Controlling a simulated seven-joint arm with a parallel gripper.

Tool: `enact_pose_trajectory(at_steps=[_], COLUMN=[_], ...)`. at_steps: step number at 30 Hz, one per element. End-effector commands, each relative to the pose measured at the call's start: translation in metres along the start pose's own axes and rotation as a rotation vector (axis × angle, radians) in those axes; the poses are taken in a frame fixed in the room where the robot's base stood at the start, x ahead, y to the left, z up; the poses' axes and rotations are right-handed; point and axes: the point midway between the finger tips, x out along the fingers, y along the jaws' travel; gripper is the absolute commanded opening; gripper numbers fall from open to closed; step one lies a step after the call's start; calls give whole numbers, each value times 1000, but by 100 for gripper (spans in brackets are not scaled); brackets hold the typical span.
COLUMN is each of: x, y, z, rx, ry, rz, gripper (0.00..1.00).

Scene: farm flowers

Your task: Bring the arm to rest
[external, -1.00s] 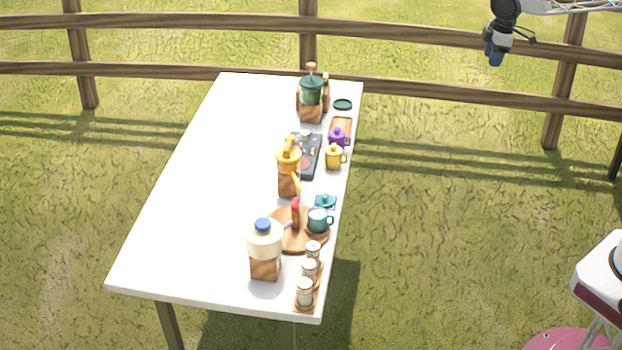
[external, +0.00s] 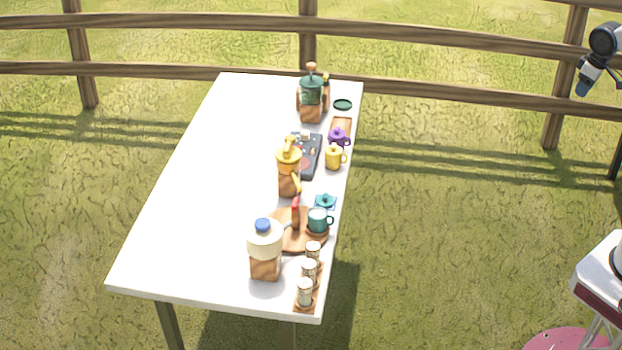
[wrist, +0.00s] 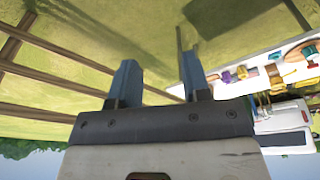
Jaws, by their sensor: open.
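My gripper (external: 582,88) is at the upper right in the external view, well clear of the table and to its right. In the wrist view my gripper (wrist: 158,82) shows its two blue fingers apart with only grass between them. It is open and empty. The rest of my arm runs out of the external view at the right edge.
A white table (external: 180,220) holds a green-topped grinder (external: 311,95), a yellow-topped one (external: 289,170), a blue-capped jar (external: 264,250), mugs and several small jars. A wooden fence (external: 180,72) runs behind. Open grass (external: 450,220) lies right of the table.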

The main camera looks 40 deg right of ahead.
Motion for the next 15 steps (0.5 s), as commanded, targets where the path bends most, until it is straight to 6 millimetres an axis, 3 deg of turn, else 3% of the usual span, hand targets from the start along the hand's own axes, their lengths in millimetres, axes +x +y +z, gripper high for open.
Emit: enact_pose_trajectory(at_steps=[6, 10, 15], x=[12, 18, 22], y=[10, 11, 12], z=[57, 78, 90], rx=[142, 198, 234], ry=[13, 19, 21], rz=[13, 18, 21], gripper=[44, 44, 44])
